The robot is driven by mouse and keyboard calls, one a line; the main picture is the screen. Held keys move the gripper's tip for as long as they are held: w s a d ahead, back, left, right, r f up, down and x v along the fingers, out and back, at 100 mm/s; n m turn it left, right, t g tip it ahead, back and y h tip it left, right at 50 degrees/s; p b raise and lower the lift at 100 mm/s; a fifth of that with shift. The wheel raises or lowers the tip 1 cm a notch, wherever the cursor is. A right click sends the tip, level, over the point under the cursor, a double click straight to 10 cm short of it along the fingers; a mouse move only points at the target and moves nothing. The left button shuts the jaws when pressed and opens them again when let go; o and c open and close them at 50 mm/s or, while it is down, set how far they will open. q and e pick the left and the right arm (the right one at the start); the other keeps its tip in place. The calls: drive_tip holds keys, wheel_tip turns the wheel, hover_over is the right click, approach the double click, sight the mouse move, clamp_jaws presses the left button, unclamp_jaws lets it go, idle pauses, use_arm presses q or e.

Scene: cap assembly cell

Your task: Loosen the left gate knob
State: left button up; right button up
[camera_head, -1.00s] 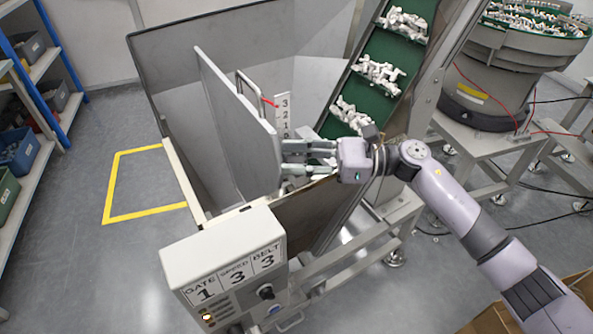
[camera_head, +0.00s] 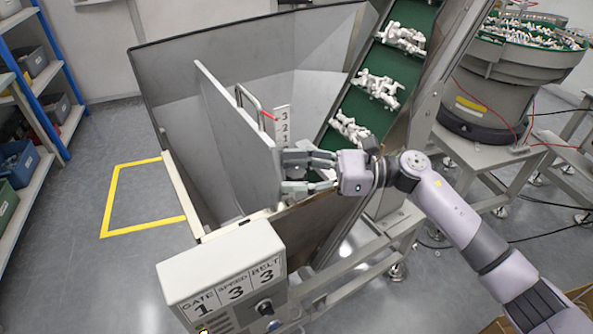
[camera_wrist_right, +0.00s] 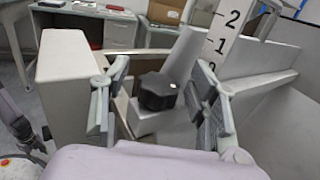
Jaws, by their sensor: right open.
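A black lobed knob (camera_wrist_right: 157,91) shows in the right wrist view on a pale block, between the fingers and beyond their tips. My right gripper (camera_wrist_right: 160,100) is open around the line to it; I cannot tell whether a finger touches it. In the head view my right gripper (camera_head: 295,172) is at the right edge of the upright grey gate plate (camera_head: 240,140), and the knob is hidden there. A number scale (camera_head: 283,125) with a red pointer stands just behind the gripper; it also shows in the right wrist view (camera_wrist_right: 222,45). My left gripper is out of view.
A control box (camera_head: 225,268) labelled GATE 1, SPEED 3, BELT 3 stands in front of the hopper (camera_head: 175,75). A green belt (camera_head: 368,112) carrying white parts rises to the right. A bowl feeder (camera_head: 490,85) stands at the back right.

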drive_tip(key=d, duration=1.2)
